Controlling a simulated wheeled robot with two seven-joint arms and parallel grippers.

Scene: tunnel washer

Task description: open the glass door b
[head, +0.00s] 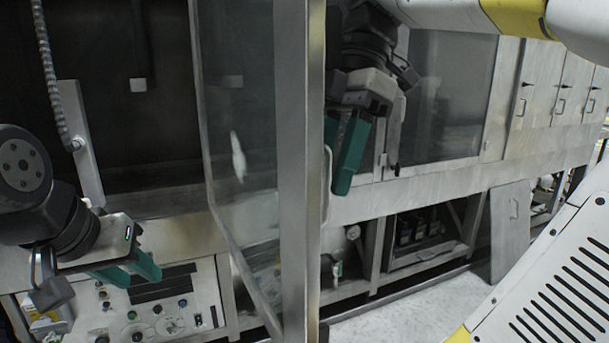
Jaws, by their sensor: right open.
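A glass door (240,120) with a metal frame stands swung out from the washer, its broad metal edge upright in the middle of the head view. A slim handle (327,183) shows at the right side of this edge. My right gripper (348,165) is open and empty, pointing down just right of the door edge, close to the handle; I cannot tell whether it touches the door. My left gripper (134,274) is low at the left, in front of the control panel, away from the door. Whether its teal fingers are apart is unclear. The letter of the door is not readable.
A dark open compartment (150,95) lies left of the door. A control panel (150,310) with knobs is below it. Another glass panel (450,95) and metal cabinet doors (540,85) are at the right. A loose metal plate (510,230) leans by the clear floor (430,305).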

